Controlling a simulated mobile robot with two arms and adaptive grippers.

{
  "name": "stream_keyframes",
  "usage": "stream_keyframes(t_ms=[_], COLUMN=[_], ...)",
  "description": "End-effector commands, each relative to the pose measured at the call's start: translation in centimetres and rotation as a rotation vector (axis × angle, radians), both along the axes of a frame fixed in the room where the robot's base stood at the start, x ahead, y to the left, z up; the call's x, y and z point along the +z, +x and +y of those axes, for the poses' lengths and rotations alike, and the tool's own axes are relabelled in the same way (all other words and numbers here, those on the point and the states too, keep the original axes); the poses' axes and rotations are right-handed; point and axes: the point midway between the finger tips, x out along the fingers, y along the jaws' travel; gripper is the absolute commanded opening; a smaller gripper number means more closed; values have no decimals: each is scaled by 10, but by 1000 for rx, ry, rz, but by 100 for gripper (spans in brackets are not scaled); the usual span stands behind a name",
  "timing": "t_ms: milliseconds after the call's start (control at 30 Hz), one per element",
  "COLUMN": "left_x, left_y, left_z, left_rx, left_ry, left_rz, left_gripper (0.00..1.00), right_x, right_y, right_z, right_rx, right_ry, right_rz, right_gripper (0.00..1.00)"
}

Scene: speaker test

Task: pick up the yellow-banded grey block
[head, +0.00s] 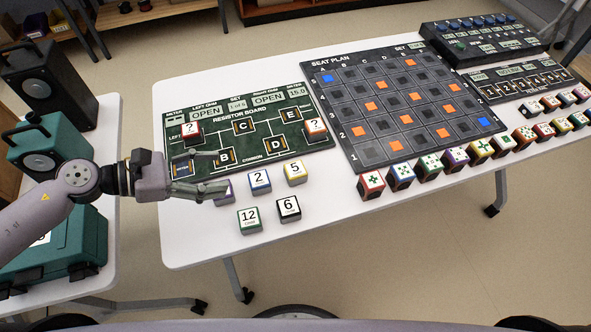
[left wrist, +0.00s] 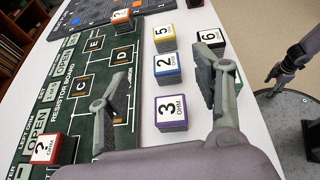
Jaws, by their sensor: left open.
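The yellow-banded grey block (head: 295,173), marked 5, sits on the white table in front of the resistor board. It also shows in the left wrist view (left wrist: 164,40), beyond the blue-banded 2 block (left wrist: 167,68). My left gripper (head: 226,172) is open and empty, left of the yellow-banded block and apart from it. Its fingers partly hide the purple-banded 3 block (head: 224,193) in the head view. In the left wrist view that block (left wrist: 171,112) shows between the fingers. My right gripper (left wrist: 271,82) seems to show small at the right; its jaws are unclear.
The resistor board (head: 262,165) lies behind the loose blocks. A green 12 block (head: 249,220) and a black 6 block (head: 288,208) stand nearer the front edge. The seat plan board (head: 350,155) and a row of coloured blocks (head: 430,166) are to the right.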

Motion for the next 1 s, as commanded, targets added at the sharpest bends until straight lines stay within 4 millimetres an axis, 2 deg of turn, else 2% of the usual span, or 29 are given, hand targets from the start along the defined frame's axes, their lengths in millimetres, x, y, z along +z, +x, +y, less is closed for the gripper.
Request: stream_keyframes(t_ms=[167, 600, 867, 1000], left_x=[-5, -39, -48, -56], left_y=[6, 35, 40, 43], left_z=[-17, -93, -110, -129], left_rx=[-1, 1, 1, 0], left_ry=[-6, -4, -3, -5], left_rz=[-2, 0, 1, 3], left_gripper=[60, 60, 60, 60], right_x=[6, 30, 34, 43], right_y=[2, 1, 2, 3], right_z=[0, -3, -4, -4], right_rx=[1, 3, 3, 3], right_ry=[-1, -4, -5, -5], right_rz=[-2, -1, -2, -3], right_gripper=[56, 56, 56, 56])
